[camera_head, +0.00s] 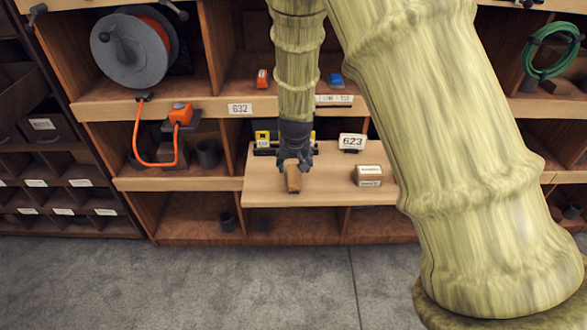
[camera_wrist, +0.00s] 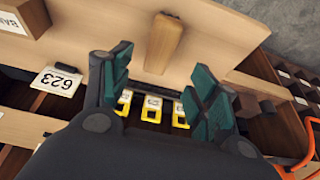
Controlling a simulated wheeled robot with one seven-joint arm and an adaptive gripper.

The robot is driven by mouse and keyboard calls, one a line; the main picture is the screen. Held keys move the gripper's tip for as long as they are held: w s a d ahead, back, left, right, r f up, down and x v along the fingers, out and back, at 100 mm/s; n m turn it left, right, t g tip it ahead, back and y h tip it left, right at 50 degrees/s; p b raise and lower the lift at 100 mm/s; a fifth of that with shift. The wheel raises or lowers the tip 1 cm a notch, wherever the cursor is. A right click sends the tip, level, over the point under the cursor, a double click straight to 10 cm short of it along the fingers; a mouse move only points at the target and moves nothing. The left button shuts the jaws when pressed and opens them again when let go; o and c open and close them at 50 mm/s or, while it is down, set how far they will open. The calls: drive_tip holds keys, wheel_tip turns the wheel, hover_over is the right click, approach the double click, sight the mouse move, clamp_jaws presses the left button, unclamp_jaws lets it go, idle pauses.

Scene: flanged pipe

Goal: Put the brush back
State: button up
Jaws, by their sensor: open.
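A small tan wooden piece (camera_head: 293,180), which looks like the brush or its handle, is on the pull-out wooden board (camera_head: 325,197). It also shows in the wrist view (camera_wrist: 163,42), just past the fingertips. My gripper (camera_head: 295,163) points down over the board at the wooden piece. In the wrist view my gripper (camera_wrist: 160,62) has its two dark green finger pads apart, with nothing held between them. Whether a finger touches the piece cannot be told.
A 623 sign (camera_head: 352,141) and a labelled box (camera_head: 368,176) stand on the board, right of my gripper. Yellow-framed holders (camera_wrist: 152,108) line its back. An orange cable (camera_head: 139,140) hangs at the left. Bare board lies around the wooden piece.

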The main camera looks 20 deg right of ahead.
drive_tip(key=shift+s+r, duration=0.3)
drive_tip(key=shift+r, duration=0.35)
drive_tip(key=s+d+f+n+g, duration=0.2)
drive_tip(key=s+d+f, duration=0.1)
drive_tip(key=s+f, duration=1.8)
drive_tip(key=s+a+f+g, duration=0.1)
drive_tip(key=s+f, duration=0.2)
drive_tip(key=s, duration=0.8)
drive_tip(key=s+a+f+g+y, duration=0.1)
drive_tip(key=s+f, duration=0.3)
drive_tip(key=s, duration=0.7)
drive_tip(key=shift+s+f+n, duration=0.2)
drive_tip(key=shift+s+n, duration=0.2)
